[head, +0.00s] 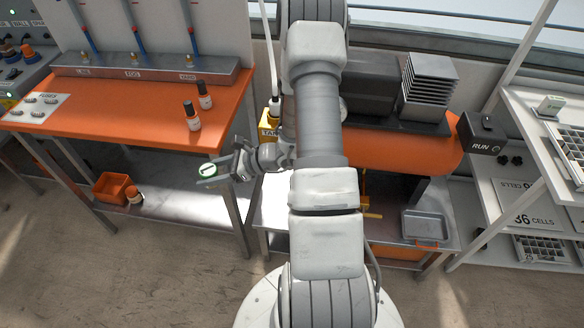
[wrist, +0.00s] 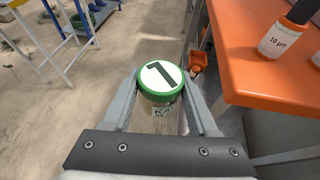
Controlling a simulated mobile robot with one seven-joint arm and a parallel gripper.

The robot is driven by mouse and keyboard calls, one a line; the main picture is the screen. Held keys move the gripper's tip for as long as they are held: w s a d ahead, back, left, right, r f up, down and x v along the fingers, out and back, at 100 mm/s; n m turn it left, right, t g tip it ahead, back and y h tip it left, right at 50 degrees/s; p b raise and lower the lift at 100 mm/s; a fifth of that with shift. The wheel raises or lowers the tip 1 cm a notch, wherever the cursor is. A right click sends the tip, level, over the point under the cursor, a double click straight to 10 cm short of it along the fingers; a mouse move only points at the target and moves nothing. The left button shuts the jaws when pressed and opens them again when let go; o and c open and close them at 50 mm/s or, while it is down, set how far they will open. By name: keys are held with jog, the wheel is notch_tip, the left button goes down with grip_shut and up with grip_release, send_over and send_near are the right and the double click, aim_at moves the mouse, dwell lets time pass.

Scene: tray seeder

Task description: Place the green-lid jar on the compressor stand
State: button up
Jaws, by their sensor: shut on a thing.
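The green-lid jar (wrist: 160,84) has a green lid with a white top and a dark mark, and a pale label on its side. My gripper (wrist: 163,100) is shut on it, one finger on each side, in the wrist view. In the head view the jar (head: 208,170) and my gripper (head: 222,174) are beside the orange bench's right front corner, above the floor and the lower shelf. The compressor's orange tank (head: 420,146) lies on a stand (head: 455,236) right of my arm. My arm hides part of the stand.
The orange bench (head: 90,110) carries two dark-capped bottles (head: 193,116). An orange bin (head: 113,187) and a small bottle (head: 134,195) are on its lower shelf. A grey tray (head: 425,226) sits on the stand's lower right. White shelves (head: 540,130) hold cell trays at far right.

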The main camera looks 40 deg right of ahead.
jog(key=s+d+f+m+t+h+b, duration=0.1)
jog(key=s+d+f+m+h+b, duration=0.25)
jog(key=d+f+b, duration=0.4)
jog(key=s+d+f+m+t+h+b, duration=0.2)
jog(key=s+d+f+b, duration=0.25)
jog(key=d+f, duration=0.6)
jog(key=s+d+f+m+t+h+b, duration=0.1)
jog(key=s+d+f+m+h+b, duration=0.3)
jog(key=d+f, duration=0.5)
jog(key=shift+n+y, duration=0.45)
jog(key=shift+n, duration=0.2)
jog(key=w+a+f+b, duration=0.1)
jog(key=w+f, duration=0.1)
jog(key=w, duration=0.1)
jog(key=w+a+f+b, duration=0.2)
jog(key=w+f, duration=0.1)
jog(key=w, duration=0.1)
jog(key=w+a+f+b, duration=0.2)
jog(key=w, duration=0.1)
jog(key=shift+w+f, duration=0.2)
jog(key=shift+w, duration=0.05)
notch_tip(320, 180, down, 4)
jog(key=b, duration=0.2)
jog(key=shift+w+b, duration=0.1)
jog(key=shift+b, duration=0.2)
jog(key=o, duration=1.4)
jog(key=shift+f, duration=0.15)
